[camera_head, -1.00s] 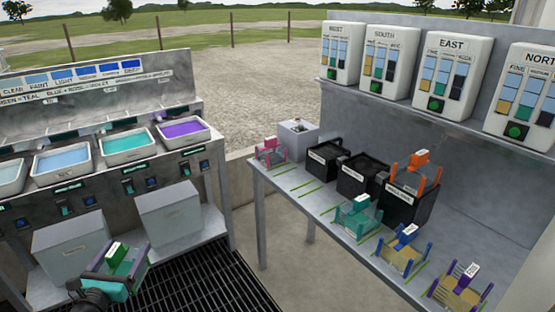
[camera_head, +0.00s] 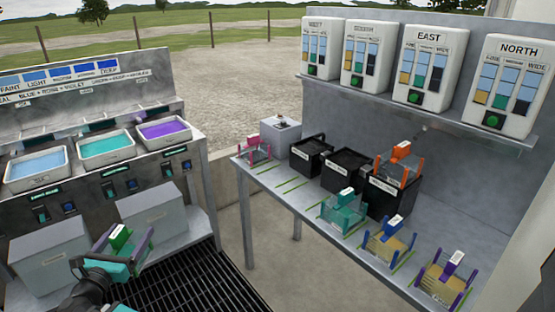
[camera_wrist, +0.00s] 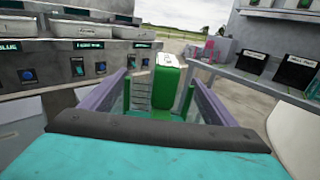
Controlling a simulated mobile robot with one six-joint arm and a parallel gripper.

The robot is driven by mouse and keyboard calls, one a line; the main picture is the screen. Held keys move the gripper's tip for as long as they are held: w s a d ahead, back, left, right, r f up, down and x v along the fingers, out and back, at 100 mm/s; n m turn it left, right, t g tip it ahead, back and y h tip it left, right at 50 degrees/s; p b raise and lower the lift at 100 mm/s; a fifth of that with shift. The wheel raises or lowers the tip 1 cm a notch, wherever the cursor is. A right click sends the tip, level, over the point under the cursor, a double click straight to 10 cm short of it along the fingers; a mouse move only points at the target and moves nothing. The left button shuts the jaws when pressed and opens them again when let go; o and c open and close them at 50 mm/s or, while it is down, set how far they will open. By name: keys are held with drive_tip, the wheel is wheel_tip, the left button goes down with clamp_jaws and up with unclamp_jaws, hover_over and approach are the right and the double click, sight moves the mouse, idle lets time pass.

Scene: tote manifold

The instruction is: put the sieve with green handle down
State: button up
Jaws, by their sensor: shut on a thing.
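The sieve with green handle (camera_head: 120,237) is at the lower left in the head view, held in the air over the dark floor grating. Its green handle with a white top also shows in the wrist view (camera_wrist: 166,90). My gripper (camera_head: 112,258) is shut on it; the fingertips are partly hidden by the sieve and wrist. The work table (camera_head: 283,222) on the right is apart from the sieve. On its front part are sieves with pink (camera_head: 254,149), teal (camera_head: 343,208), blue (camera_head: 388,240) and purple (camera_head: 445,279) parts, beside green line marks.
Black bins (camera_head: 346,168) stand behind the sieves, with an orange sieve (camera_head: 400,160) on one. Labelled dispensers (camera_head: 417,65) are above. The left bench holds trays of blue, teal (camera_head: 106,148) and violet liquid, with grey boxes (camera_head: 160,213) below. Bare table shows between the pink and teal sieves.

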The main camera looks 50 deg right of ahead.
drive_tip(key=s+d+r+m+g+h+b, duration=0.1)
drive_tip(key=s+d+r+m+g+b, duration=0.2)
drive_tip(key=d, duration=0.8)
drive_tip(key=s+d+r+g+h, duration=0.15)
drive_tip(key=s+d, duration=0.25)
drive_tip(key=d, duration=0.8)
drive_tip(key=s+d+r+m+g+b, duration=0.2)
drive_tip(key=s+d+r+g, duration=0.15)
drive_tip(key=d, duration=0.75)
drive_tip(key=s+d+r+m+g+b, duration=0.1)
drive_tip(key=s+d+r+g, duration=0.1)
drive_tip(key=s+d, duration=0.5)
drive_tip(key=s+d+r+m+g+b, duration=0.2)
drive_tip(key=s+d+r, duration=0.3)
drive_tip(key=s, duration=0.7)
drive_tip(key=s+d+r+m+g+b, duration=0.1)
drive_tip(key=s+d+r+g, duration=0.1)
drive_tip(key=s+d, duration=0.7)
drive_tip(key=shift+s+r+b, duration=0.4)
drive_tip(key=shift+s+r, duration=0.1)
drive_tip(key=shift+r, duration=0.3)
drive_tip(key=shift+d+r+p, duration=0.2)
drive_tip(key=shift+d+p, duration=0.05)
drive_tip(key=shift+p, duration=0.55)
drive_tip(key=d+p, duration=0.1)
drive_tip(key=p, duration=0.5)
drive_tip(key=shift+w+d+m+g, duration=0.15)
drive_tip(key=shift+m+g, duration=0.15)
